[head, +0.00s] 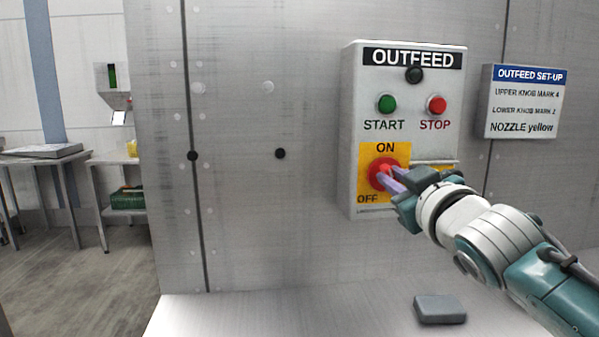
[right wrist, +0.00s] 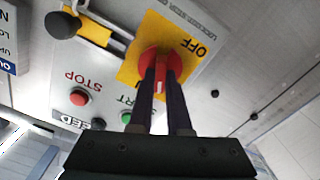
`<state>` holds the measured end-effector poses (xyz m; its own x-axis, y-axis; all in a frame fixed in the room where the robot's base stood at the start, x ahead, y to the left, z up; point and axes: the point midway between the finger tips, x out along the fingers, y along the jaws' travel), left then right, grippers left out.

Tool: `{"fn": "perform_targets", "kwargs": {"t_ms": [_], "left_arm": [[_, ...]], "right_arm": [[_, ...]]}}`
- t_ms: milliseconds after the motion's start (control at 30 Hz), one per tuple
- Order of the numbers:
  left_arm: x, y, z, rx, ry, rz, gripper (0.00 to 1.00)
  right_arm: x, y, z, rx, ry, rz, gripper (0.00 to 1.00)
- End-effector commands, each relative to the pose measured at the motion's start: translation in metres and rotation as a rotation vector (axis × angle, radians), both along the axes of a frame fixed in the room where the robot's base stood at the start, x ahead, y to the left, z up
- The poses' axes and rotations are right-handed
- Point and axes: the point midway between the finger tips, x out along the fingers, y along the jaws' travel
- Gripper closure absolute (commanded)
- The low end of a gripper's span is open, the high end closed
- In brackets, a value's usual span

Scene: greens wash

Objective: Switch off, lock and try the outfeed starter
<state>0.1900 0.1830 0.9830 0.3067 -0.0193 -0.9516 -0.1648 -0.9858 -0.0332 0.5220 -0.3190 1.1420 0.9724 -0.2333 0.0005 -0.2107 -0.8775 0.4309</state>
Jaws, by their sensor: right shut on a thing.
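The grey OUTFEED starter box (head: 352,130) is on the steel wall, with a green START button (head: 387,103) and a red STOP button (head: 436,104). Below them is a red rotary switch (head: 380,172) on a yellow ON/OFF plate (head: 369,152). My right gripper (head: 390,176) is shut on the switch's red handle; the right wrist view shows the handle (right wrist: 161,68) between the two fingers (right wrist: 165,95). The gripper partly hides the switch, and I cannot tell its exact angle. A slide with a black knob (right wrist: 62,25) is beside the yellow plate. My left gripper is not in view.
A set-up sign (head: 523,102) hangs to the right of the box. A grey block (head: 440,310) lies on the pale ledge (head: 290,315) below. The wall left of the box is clear except for small studs. Tables stand at the far left.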

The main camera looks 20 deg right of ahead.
Motion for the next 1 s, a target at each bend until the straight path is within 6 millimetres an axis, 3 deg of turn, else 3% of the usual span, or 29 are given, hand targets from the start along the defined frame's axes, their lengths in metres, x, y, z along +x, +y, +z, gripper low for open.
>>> {"fn": "perform_targets", "kwargs": {"t_ms": [1000], "left_arm": [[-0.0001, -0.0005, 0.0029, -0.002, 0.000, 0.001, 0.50]], "right_arm": [[0.0004, 0.0019, -0.0045, -0.905, 0.220, -0.001, 1.00]]}}
